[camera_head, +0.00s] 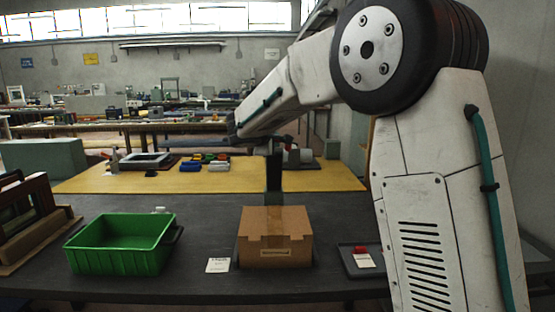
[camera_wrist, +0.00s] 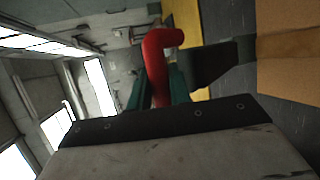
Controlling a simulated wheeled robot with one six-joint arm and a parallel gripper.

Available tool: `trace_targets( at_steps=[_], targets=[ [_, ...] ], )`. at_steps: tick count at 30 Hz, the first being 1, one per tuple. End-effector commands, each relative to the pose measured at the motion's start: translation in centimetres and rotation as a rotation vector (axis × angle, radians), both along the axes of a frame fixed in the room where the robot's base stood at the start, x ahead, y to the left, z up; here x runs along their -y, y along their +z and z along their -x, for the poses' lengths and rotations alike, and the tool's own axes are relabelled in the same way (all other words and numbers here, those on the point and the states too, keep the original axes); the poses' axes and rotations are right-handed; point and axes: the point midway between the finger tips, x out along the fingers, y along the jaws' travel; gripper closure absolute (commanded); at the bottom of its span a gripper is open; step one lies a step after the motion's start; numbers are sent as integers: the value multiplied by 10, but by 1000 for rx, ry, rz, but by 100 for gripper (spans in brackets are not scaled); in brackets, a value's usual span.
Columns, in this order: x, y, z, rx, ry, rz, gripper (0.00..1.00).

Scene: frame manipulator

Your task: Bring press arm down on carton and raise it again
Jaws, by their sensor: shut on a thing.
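The brown cardboard carton (camera_head: 275,240) stands closed on the dark bench, and part of it shows at the right edge of the wrist view (camera_wrist: 290,75). A dark upright post (camera_head: 274,174) of the press rises behind the carton in the head view. In the wrist view a dark part of the press (camera_wrist: 222,66) lies between the red handle and the carton. My gripper (camera_wrist: 158,88) has its teal fingers shut on the red handle (camera_wrist: 157,50). In the head view my arm hides the gripper and handle. The height of the press arm over the carton cannot be told.
A green bin (camera_head: 120,246) stands left of the carton, with a white card (camera_head: 218,265) between them. A dark tray (camera_head: 360,262) with a red item lies to the right. Framed panels (camera_head: 28,215) lean at far left. A yellow-topped table (camera_head: 110,181) stands behind.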

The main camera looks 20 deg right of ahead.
Motion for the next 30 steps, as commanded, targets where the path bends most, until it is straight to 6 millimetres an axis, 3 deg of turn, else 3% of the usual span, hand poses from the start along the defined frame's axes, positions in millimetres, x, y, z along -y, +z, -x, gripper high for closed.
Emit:
trace_targets(
  at_steps=[6,12,28,29,30],
  targets=[
    [10,16,-30,2,1,0,100],
    [15,23,-44,0,3,0,100],
    [16,30,-50,9,8,4,100],
    [16,30,-50,9,8,4,72],
    [16,30,-50,8,7,3,61]
  ],
)
